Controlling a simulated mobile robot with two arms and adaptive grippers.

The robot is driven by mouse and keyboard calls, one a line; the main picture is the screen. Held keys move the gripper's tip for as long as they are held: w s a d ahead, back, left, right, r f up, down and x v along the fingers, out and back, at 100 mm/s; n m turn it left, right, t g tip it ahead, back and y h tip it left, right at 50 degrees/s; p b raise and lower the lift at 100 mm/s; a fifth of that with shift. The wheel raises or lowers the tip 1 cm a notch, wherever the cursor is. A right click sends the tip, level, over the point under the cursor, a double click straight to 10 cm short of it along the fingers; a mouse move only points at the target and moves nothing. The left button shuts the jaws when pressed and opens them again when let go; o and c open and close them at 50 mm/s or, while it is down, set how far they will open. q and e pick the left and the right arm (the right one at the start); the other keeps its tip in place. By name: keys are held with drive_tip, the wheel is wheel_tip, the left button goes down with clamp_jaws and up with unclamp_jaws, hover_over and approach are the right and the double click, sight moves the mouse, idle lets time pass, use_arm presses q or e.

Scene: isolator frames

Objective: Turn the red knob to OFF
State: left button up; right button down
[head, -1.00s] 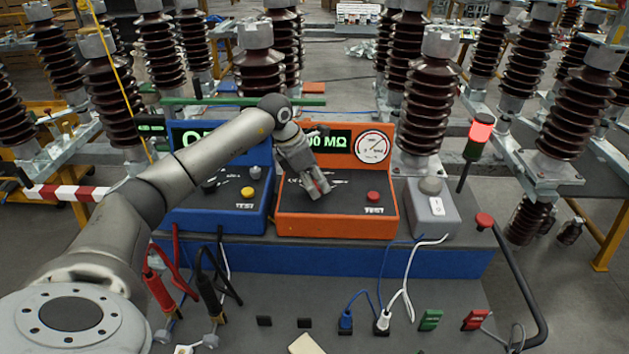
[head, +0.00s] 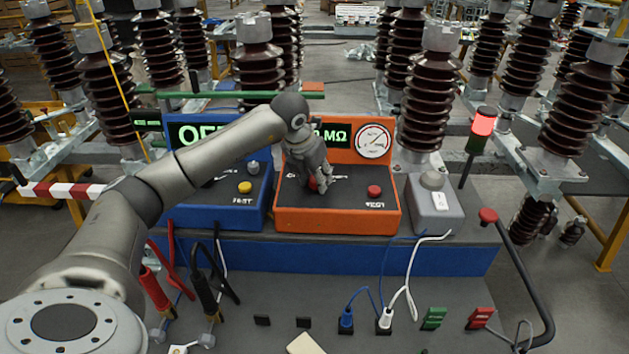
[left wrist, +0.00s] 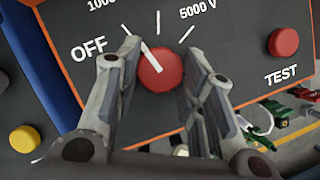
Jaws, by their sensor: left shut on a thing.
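The red knob (left wrist: 160,70) is on the dark sloping top of the orange tester (head: 340,218). In the left wrist view the white pointer on the knob points up and left, above the OFF label (left wrist: 89,48) and toward the 1000 label (left wrist: 103,4). My left gripper (left wrist: 162,58) has one finger on each side of the knob and is shut on it. In the head view the left gripper (head: 319,183) covers most of the knob and its labels. My right gripper is not in view.
A red TEST button (head: 375,191) is right of the knob. A blue tester (head: 215,217) with a yellow button (head: 245,187) stands at left, and a grey switch box (head: 432,208) at right. Cables hang in front. Tall brown insulators (head: 430,90) stand behind.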

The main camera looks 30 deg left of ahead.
use_arm(q)
drive_tip(key=n+y+b, duration=0.1)
drive_tip(key=n, duration=0.1)
drive_tip(key=n+b, duration=0.1)
drive_tip(key=n, duration=0.1)
drive_tip(key=shift+w+d+n+y, duration=0.15)
drive_tip(key=shift+n+y, duration=0.25)
drive_tip(key=shift+d+r+n+g+y+b, duration=0.1)
drive_tip(key=shift+n+g+y+b, duration=0.25)
drive_tip(key=shift+n, duration=0.65)
drive_tip(key=shift+r+n+g+y+b, duration=0.15)
drive_tip(key=shift+n+y+b, duration=0.3)
drive_tip(key=shift+n, duration=0.55)
drive_tip(key=shift+f, duration=0.1)
drive_tip(key=o, duration=1)
drive_tip(key=shift+o, duration=0.2)
drive_tip(key=shift+f, duration=0.1)
drive_tip(key=v, duration=1.2)
drive_tip(key=shift+w, duration=0.1)
